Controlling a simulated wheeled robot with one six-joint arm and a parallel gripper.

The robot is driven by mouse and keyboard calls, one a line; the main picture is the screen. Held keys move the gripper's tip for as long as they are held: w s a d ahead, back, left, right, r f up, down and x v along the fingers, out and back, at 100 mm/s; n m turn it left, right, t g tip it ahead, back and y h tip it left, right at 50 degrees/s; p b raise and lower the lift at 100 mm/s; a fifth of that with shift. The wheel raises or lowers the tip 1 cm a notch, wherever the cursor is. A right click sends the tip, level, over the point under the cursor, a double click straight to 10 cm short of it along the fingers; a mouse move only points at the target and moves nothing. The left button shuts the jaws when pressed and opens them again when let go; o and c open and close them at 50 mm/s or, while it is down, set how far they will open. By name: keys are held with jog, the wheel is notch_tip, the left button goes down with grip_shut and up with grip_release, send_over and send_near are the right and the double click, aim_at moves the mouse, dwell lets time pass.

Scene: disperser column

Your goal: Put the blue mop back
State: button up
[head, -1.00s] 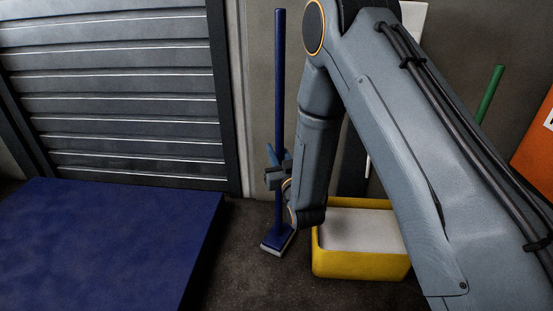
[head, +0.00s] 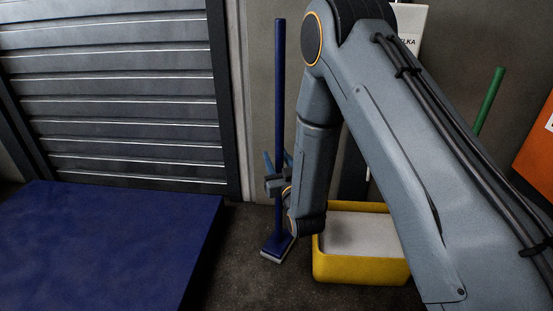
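The blue mop (head: 279,100) stands upright on the floor, left of the yellow bin, with its flat blue head (head: 276,246) at the bottom. My gripper (head: 278,165) is at the lower part of the handle, coming from the right. Its fingers look spread, one on each side of the handle, so it seems open around it. Whether a finger still touches the handle is too small to tell. The mop head appears to rest on the floor. My arm covers part of the wall behind.
A yellow bin (head: 360,268) with a pale inside stands just right of the mop. A blue platform (head: 100,245) lies at the left before a grey shutter (head: 120,100). A green handle (head: 488,100) and an orange object (head: 537,150) are at the right. Dark floor is clear in front.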

jog(key=p+v, duration=0.5)
jog(key=v, duration=0.7)
jog(key=a+r+g, duration=0.4)
jog(key=a+g, duration=0.1)
jog(key=a, duration=0.2)
jog(key=s+a+r+n+g+h, duration=0.1)
jog(key=s+a+r+g+h, duration=0.1)
jog(key=s+r+g, duration=0.35)
jog(key=s+d+r+g+h, duration=0.1)
jog(key=s+d+r+g, duration=0.1)
jog(key=s, duration=0.8)
jog(key=s+d+r+n+g+h, duration=0.1)
jog(key=s+d+r+g, duration=0.2)
jog(key=s, duration=0.7)
jog(key=s+d+r+n+g+h, duration=0.1)
jog(key=s+d+r+g, duration=0.1)
jog(key=s, duration=0.8)
jog(key=shift+d+r, duration=0.5)
jog(key=shift+r, duration=0.2)
jog(key=shift+g, duration=0.25)
jog(key=shift+r+p, duration=0.8)
jog(key=shift+p, duration=0.1)
jog(key=shift+d+r+p, duration=0.1)
jog(key=shift+r+p, duration=0.3)
